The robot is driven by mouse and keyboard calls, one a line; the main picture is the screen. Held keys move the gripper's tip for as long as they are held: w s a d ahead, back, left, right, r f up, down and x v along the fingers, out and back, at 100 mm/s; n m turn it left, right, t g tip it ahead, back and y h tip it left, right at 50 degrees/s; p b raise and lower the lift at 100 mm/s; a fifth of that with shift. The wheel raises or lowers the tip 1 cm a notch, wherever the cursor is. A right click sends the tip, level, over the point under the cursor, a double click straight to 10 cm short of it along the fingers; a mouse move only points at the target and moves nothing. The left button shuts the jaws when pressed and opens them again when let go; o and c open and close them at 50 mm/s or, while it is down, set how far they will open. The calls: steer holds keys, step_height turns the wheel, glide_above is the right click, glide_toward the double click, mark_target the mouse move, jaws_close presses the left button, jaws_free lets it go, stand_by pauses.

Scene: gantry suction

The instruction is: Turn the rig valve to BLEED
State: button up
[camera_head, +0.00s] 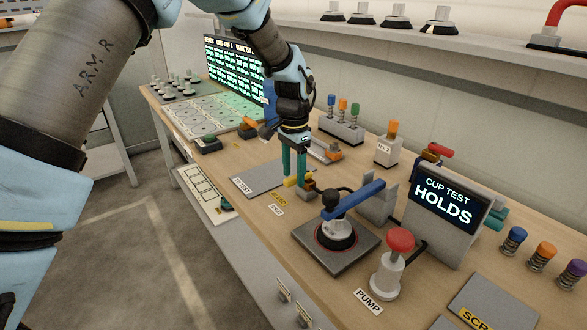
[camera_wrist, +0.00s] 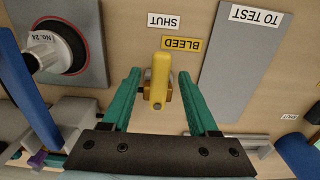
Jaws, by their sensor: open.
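The rig valve shows in the wrist view as a yellow handle (camera_wrist: 160,78) on a brass body (camera_wrist: 174,97). In the head view the yellow handle (camera_head: 291,181) sits beside the brass body (camera_head: 308,190) on the bench. The handle lies with its free end near the yellow BLEED label (camera_wrist: 182,44); the white SHUT label (camera_wrist: 173,20) is just beyond that, and the TO TEST label (camera_wrist: 257,13) is off to the right. My gripper (camera_wrist: 159,75) is open, its teal fingers on either side of the handle with a gap at each side.
A suction cup (camera_head: 336,232) sits on a dark plate under a blue arm (camera_head: 354,198). The red PUMP button (camera_head: 400,240) and a screen (camera_head: 446,200) reading CUP TEST HOLDS stand to the right. A grey plate (camera_wrist: 232,70) lies flat beside the valve.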

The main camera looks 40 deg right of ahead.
steer(key=shift+f, duration=0.15)
steer(key=shift+c, duration=0.2)
jaws_close()
stand_by(1.2)
